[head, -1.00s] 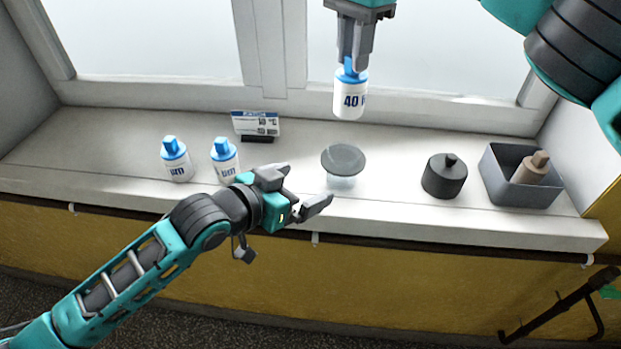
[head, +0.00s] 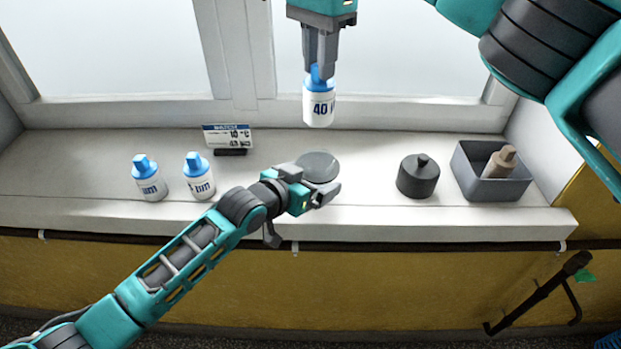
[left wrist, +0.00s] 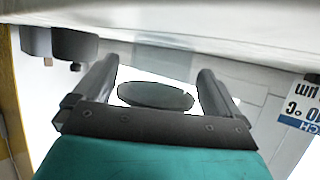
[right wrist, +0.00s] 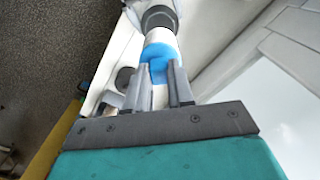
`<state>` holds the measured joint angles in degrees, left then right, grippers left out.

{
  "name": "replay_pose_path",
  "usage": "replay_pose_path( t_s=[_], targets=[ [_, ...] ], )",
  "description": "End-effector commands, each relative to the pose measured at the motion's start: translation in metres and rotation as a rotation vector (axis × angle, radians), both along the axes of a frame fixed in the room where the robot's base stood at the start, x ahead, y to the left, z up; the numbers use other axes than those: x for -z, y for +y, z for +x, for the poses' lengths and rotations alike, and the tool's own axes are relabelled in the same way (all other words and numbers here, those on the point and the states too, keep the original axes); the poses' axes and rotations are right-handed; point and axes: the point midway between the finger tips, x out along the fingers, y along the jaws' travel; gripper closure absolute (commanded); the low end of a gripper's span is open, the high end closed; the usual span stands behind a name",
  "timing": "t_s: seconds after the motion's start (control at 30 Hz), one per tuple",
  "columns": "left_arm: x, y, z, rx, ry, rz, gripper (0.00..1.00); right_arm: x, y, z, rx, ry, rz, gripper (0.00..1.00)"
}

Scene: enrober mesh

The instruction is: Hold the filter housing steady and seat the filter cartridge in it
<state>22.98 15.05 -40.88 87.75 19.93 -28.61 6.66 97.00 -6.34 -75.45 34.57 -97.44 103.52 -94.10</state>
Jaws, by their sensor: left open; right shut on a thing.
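The filter housing, a clear cup with a grey round top (head: 318,163), stands on the windowsill. My left gripper (head: 314,184) is open at the housing, which hides part of it. In the left wrist view the grey top (left wrist: 155,95) shows between the two spread fingers; I cannot tell whether they touch it. My right gripper (head: 319,70) is shut on the blue cap of a white filter cartridge (head: 319,108) marked "40", held upright in the air above and behind the housing in the head view. The cartridge also shows in the right wrist view (right wrist: 160,48).
Two similar blue-capped cartridges (head: 149,182) (head: 199,180) stand at the left of the sill (head: 80,175). A small sign (head: 228,137) stands behind them. A dark knobbed lid or pot (head: 417,178) and a grey bin (head: 508,190) with a beige bottle (head: 499,163) are at right.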

Motion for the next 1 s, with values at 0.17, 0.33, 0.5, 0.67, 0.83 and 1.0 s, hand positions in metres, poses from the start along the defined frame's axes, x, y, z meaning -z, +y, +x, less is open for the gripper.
replay_pose_path(
  t_s=[0.17,0.33,0.5,0.67,0.83,1.0],
  targets=[
    [-0.0001,-0.0001,0.0001,0.0,0.0,0.0,0.02,-0.0002,0.0,0.0,0.0,0.0,0.0,1.0],
    [-0.0001,0.0001,0.0,0.0,0.0,0.0,0.15,-0.0002,0.0001,-0.0001,0.0,0.0,0.0,1.0],
    [-0.0001,0.0001,0.0,0.0,0.0,0.0,0.31,-0.0002,0.0,0.0,0.0,0.0,0.0,1.0],
    [-0.0002,0.0002,0.0,0.0,0.0,0.0,0.47,-0.0002,0.0001,-0.0001,0.0,0.0,0.0,1.0],
    [-0.0003,0.0002,0.0,0.0,0.0,0.0,0.63,-0.0002,0.0,0.0,0.0,0.0,0.0,1.0],
    [-0.0003,0.0002,0.0,0.0,0.0,0.0,0.63,0.0023,-0.0001,0.0001,0.0,0.0,0.0,1.0]
  ],
)
